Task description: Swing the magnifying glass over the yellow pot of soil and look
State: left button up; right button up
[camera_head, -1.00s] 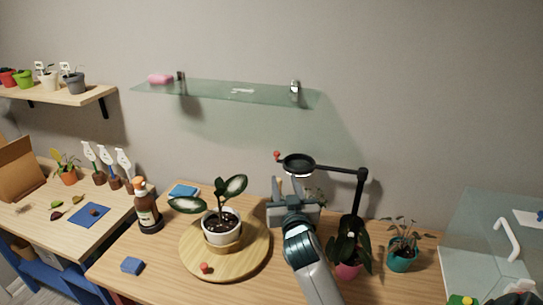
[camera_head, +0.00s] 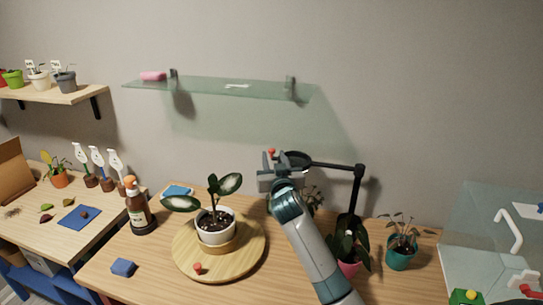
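The magnifying glass is a dark ring lens (camera_head: 297,158) on a black jointed arm (camera_head: 335,166), with a small red knob (camera_head: 271,151) at its left end. The black arm runs right to an upright post above the table. My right gripper (camera_head: 268,160) is at the knob, at the left edge of the lens, and covers part of the ring. I cannot tell whether its fingers are closed on the knob. I cannot make out the yellow pot of soil; my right arm hides part of the table below the lens. My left gripper is not in view.
A white pot with a plant (camera_head: 215,228) stands on a round wooden board (camera_head: 187,254), left of my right arm. A brown bottle (camera_head: 139,208) and a blue block (camera_head: 123,267) are farther left. Pink (camera_head: 349,265) and teal (camera_head: 401,254) pots stand right. A glass shelf (camera_head: 215,89) is above.

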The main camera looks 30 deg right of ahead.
aim_at(272, 152)
jog(key=shift+b+x, duration=0.9)
jog(key=shift+x, duration=1.85)
grip_shut()
jog(key=shift+s+a, duration=0.1)
